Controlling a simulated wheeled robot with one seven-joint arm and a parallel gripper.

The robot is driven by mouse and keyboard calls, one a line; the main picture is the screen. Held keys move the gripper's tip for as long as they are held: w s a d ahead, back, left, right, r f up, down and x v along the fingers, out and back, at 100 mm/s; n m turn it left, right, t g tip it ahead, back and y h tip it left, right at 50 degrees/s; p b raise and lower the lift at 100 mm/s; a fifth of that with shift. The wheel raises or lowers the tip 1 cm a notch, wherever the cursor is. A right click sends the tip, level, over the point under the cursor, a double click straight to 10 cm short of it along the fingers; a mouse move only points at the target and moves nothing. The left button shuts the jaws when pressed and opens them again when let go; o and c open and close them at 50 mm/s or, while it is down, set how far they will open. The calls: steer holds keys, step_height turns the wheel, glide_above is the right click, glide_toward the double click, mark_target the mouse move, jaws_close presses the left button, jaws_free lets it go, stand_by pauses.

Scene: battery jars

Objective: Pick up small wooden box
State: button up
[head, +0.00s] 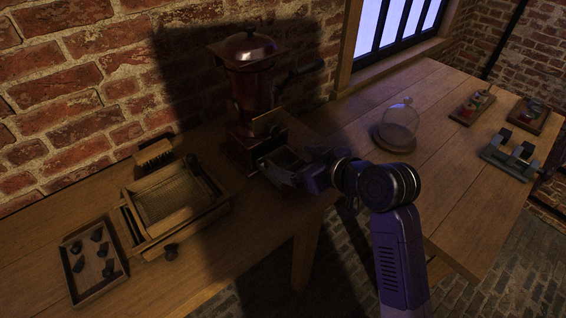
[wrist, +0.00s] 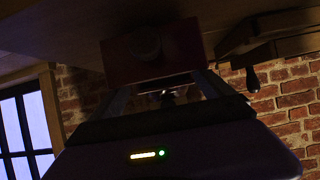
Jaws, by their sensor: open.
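A dark red coffee grinder (head: 248,95) stands against the brick wall in the head view. My gripper (head: 283,160) is at the front of its boxy base (head: 240,150), low over the table. The wrist view looks upside down; there a dark red box-like part with a round knob (wrist: 150,46) lies just beyond my gripper (wrist: 165,82). The fingers are spread apart and reach toward that part; I cannot tell whether they touch it. Shadow hides much of the spot between the fingers. I cannot tell for sure which thing is the small wooden box.
A wooden sieve-like tray (head: 170,198), a brush (head: 154,153) and a small tray with dark pieces (head: 92,262) lie left. A glass dome (head: 398,122) stands right on another table section. Small racks (head: 513,154) sit at far right. The table's front edge is near my arm.

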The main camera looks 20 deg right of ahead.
mark_target(276, 156)
steer(key=shift+x, duration=1.9)
steer(key=c, duration=1.5)
